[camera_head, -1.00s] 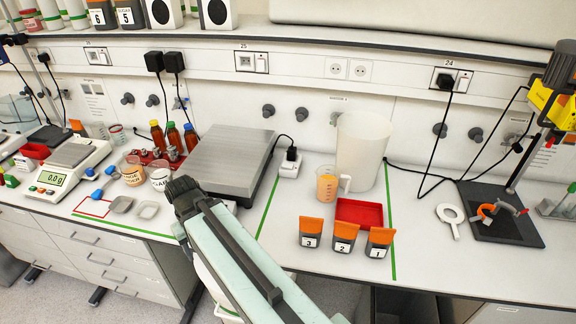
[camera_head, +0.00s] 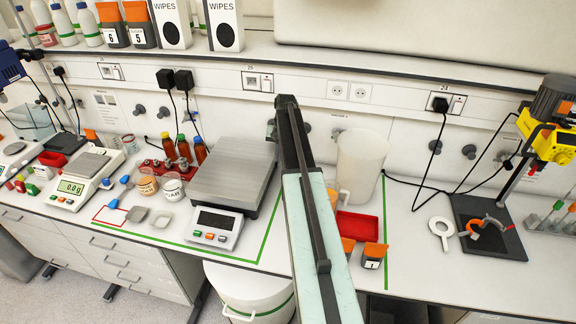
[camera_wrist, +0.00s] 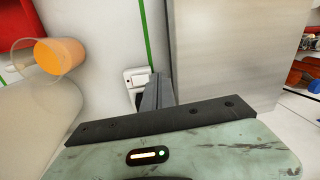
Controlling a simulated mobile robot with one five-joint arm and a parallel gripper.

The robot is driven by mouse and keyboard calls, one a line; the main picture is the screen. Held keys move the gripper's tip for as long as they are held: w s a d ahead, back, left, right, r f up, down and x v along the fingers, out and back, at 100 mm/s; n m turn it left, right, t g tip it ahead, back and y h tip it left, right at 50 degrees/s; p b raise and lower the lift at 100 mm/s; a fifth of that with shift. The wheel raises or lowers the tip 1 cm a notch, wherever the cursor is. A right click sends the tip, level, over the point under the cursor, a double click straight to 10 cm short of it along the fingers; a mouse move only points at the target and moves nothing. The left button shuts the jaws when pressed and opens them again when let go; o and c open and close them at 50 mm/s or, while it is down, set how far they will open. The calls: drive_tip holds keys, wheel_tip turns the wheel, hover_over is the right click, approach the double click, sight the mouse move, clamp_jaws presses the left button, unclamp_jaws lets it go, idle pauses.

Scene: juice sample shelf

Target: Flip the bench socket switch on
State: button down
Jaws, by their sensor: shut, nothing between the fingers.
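The white bench socket (camera_wrist: 137,76) shows in the wrist view between the beaker side and the large scale. It lies just beyond and left of my fingertips, which partly cover it. A small dark mark shows on it; I cannot tell the switch position. My gripper (camera_wrist: 158,88) is shut and empty, pointing toward the bench beside the socket. In the head view its dark end (camera_head: 287,103) stands over the back of the bench, right of the large scale. I cannot tell whether it touches anything.
The large scale (camera_head: 233,172) stands close on the left. A tall white beaker (camera_head: 362,155) stands close on the right, with a cup of orange juice (camera_wrist: 58,57) beside it. A red tray (camera_head: 358,226) and orange-lidded boxes (camera_head: 373,256) are in front.

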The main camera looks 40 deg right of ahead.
drive_tip(key=d+r+m, duration=0.1)
drive_tip(key=d, duration=0.6)
drive_tip(key=shift+s, duration=0.2)
drive_tip(key=f+b, duration=0.4)
drive_tip(key=w+f+b, duration=0.1)
drive_tip(key=f+b, duration=0.4)
drive_tip(key=a+f+b, duration=0.1)
drive_tip(key=f+b, duration=0.3)
drive_tip(key=shift+w+f, duration=0.25)
drive_tip(key=shift+a+f, duration=0.1)
